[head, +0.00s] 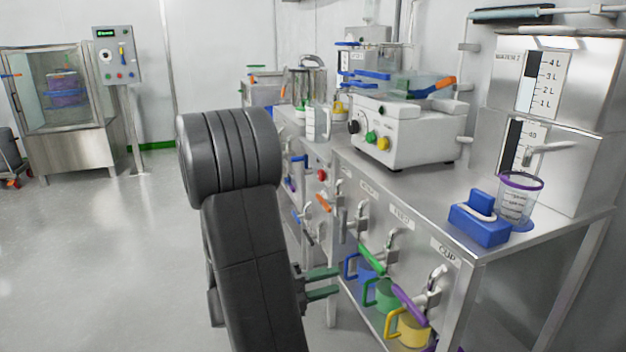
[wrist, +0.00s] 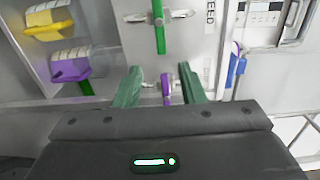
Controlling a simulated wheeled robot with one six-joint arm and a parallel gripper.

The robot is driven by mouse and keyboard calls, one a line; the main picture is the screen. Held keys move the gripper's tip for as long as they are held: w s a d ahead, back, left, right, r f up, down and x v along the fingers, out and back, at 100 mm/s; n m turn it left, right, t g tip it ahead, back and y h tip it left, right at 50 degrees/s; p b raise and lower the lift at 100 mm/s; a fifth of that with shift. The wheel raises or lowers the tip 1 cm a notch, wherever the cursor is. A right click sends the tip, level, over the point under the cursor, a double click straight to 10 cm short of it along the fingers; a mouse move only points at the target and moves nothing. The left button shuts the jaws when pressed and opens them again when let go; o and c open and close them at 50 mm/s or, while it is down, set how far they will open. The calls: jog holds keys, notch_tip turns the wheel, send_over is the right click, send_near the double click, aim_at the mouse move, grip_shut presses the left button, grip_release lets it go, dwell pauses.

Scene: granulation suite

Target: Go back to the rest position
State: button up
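My gripper (head: 322,283) is low in front of the steel bench's front panel in the head view. Its two green fingers point right and stand apart, with nothing held between them there. In the wrist view my gripper (wrist: 160,88) also shows its green fingers spread. A small purple handle (wrist: 166,88) shows in the gap between them, clear of both fingers. Whether it lies between the tips or beyond them is hard to tell. My dark arm hides part of the bench front in the head view.
The panel has several coloured handles, including a green one (head: 371,259). Blue, green and yellow (head: 408,328) cups sit below. A white machine (head: 405,130) and a purple-rimmed beaker (head: 517,198) stand on the bench. Open floor (head: 100,250) lies left; a glass-fronted cabinet (head: 70,110) stands behind.

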aim_at(378, 265)
jog(key=b+x, duration=0.2)
jog(key=x, duration=1)
jog(key=shift+d+b, duration=0.3)
jog(key=shift+b, duration=0.1)
jog(key=shift+w, duration=0.1)
jog(key=shift+a, duration=0.15)
jog(key=p+v, duration=0.3)
jog(key=v, duration=1.1)
jog(key=b+x, duration=0.3)
jog(key=x, duration=1.1)
jog(key=shift+f, duration=0.15)
jog(key=shift+d+r, duration=0.2)
jog(key=shift+a+r+n+p, duration=0.1)
jog(key=shift+r+n+p, duration=0.1)
jog(key=shift+n, duration=0.6)
jog(key=shift+r+n+p, duration=0.15)
jog(key=shift+r+n, duration=0.05)
jog(key=shift+n, duration=0.6)
